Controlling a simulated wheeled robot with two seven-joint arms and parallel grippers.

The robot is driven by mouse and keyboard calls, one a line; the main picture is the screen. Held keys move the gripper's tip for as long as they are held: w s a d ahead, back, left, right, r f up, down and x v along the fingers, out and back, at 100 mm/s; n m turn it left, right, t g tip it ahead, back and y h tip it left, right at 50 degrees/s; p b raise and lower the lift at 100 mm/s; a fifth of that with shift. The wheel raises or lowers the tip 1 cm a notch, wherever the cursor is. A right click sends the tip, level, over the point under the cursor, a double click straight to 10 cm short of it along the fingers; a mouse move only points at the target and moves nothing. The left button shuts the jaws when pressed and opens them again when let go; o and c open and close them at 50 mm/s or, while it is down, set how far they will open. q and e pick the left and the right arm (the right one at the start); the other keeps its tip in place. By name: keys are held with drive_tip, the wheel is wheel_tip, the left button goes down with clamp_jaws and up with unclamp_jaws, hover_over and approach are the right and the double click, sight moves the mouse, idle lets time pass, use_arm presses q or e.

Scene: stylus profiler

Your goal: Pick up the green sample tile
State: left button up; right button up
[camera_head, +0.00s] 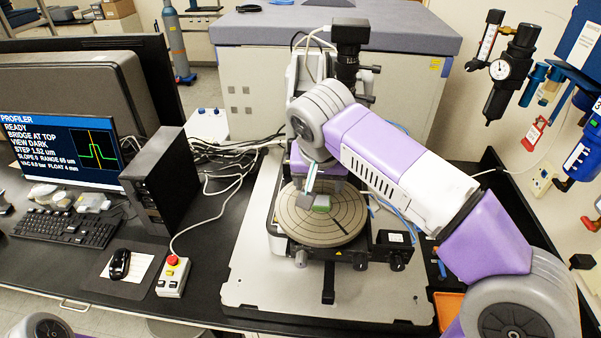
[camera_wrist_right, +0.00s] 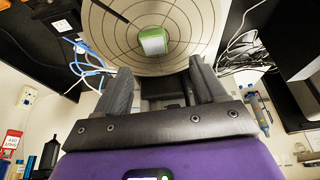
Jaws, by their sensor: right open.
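The green sample tile (camera_head: 321,203) lies on the round, grid-marked stage disc (camera_head: 345,228) of the profiler, near its middle. In the right wrist view the tile (camera_wrist_right: 152,41) shows a pale front face and a green top edge. My right gripper (camera_head: 316,194) is over the disc, close to the tile, and hides part of it in the head view. In the right wrist view its two fingers (camera_wrist_right: 162,72) are spread wide with nothing between them, and the tile shows beyond the tips. My left gripper is out of view.
The microscope column (camera_head: 350,65) stands behind the disc. Stage knobs (camera_head: 360,262) are at the front. A control box with a red button (camera_head: 172,277), a black computer case (camera_head: 160,185) and loose cables are to the left. An orange tray (camera_head: 449,308) is at lower right.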

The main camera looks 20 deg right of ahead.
sight(322, 202)
drive_tip(key=shift+w+d+f, duration=0.1)
drive_tip(key=shift+w+d, duration=0.15)
drive_tip(key=shift+w, duration=0.05)
drive_tip(key=shift+s+d+f, duration=0.2)
drive_tip(key=shift+s+f, duration=0.25)
drive_tip(key=shift+f, duration=0.35)
drive_tip(key=x, duration=0.4)
drive_tip(key=shift+s+a+b, duration=0.1)
drive_tip(key=shift+s+b, duration=0.1)
drive_tip(key=shift+b, duration=0.2)
drive_tip(key=shift+w+f, duration=0.2)
drive_tip(key=shift+f, duration=0.25)
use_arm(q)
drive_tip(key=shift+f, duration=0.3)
